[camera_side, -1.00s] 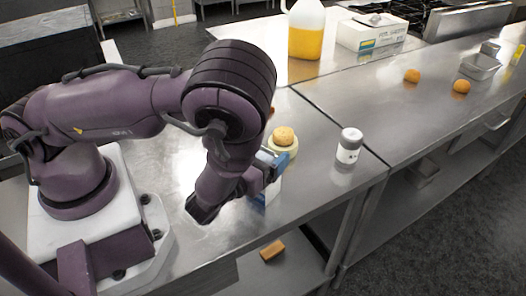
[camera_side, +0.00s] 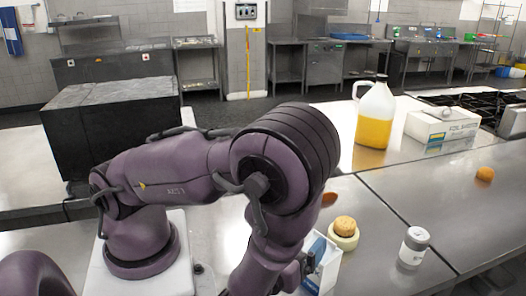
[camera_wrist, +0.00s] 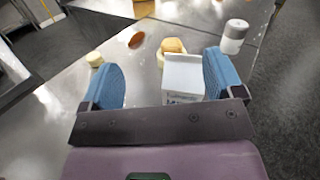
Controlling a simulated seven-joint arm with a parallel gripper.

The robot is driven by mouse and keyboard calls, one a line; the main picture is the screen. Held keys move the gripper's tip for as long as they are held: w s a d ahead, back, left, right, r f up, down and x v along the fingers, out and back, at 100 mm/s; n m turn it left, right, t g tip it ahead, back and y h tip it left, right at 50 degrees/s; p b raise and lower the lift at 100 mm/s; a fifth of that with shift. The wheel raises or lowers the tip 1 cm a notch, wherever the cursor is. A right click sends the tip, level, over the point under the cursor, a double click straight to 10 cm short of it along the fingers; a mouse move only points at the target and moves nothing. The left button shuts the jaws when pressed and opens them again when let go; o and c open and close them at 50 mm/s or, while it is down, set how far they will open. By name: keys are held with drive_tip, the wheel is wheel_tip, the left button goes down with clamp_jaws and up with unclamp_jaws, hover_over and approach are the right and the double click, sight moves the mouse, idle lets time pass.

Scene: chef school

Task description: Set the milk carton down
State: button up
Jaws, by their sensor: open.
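The milk carton (camera_side: 325,266), white with blue, looks upright on the steel table just right of my gripper (camera_side: 306,264) in the side view; its base is cut off by the frame's bottom edge. In the wrist view the carton (camera_wrist: 183,75) shows its white face between the two blue fingers of my gripper (camera_wrist: 160,66). The fingers are spread, with a clear gap on the carton's left and the right finger close beside it. The carton's lower part is hidden behind the gripper's dark bar.
A bun on a pale round holder (camera_side: 343,234) stands right behind the carton. Farther back are a jug of yellow liquid (camera_side: 374,115), a white box (camera_side: 441,125) and an orange (camera_side: 485,174). The table between jar and jug is clear.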

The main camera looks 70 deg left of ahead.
drive_tip(key=s+a+r+n+g, duration=0.3)
drive_tip(key=a+r+n+g, duration=0.15)
drive_tip(key=n+g, duration=0.45)
drive_tip(key=s+a+r+n+g, duration=0.3)
drive_tip(key=r+n+g, duration=0.35)
drive_tip(key=n, duration=0.35)
drive_tip(key=d+r+n+t+h, duration=0.2)
drive_tip(key=r+n+t+h, duration=0.1)
drive_tip(key=r+n+h, duration=0.1)
drive_tip(key=s+d+r+n+t+h, duration=0.1)
drive_tip(key=r+n+t+h, duration=0.2)
drive_tip(key=r+h, duration=0.3)
drive_tip(key=shift+s+d+r+n+h, duration=0.2)
drive_tip(key=shift+d+n+h, duration=0.15)
drive_tip(key=shift+n, duration=0.45)
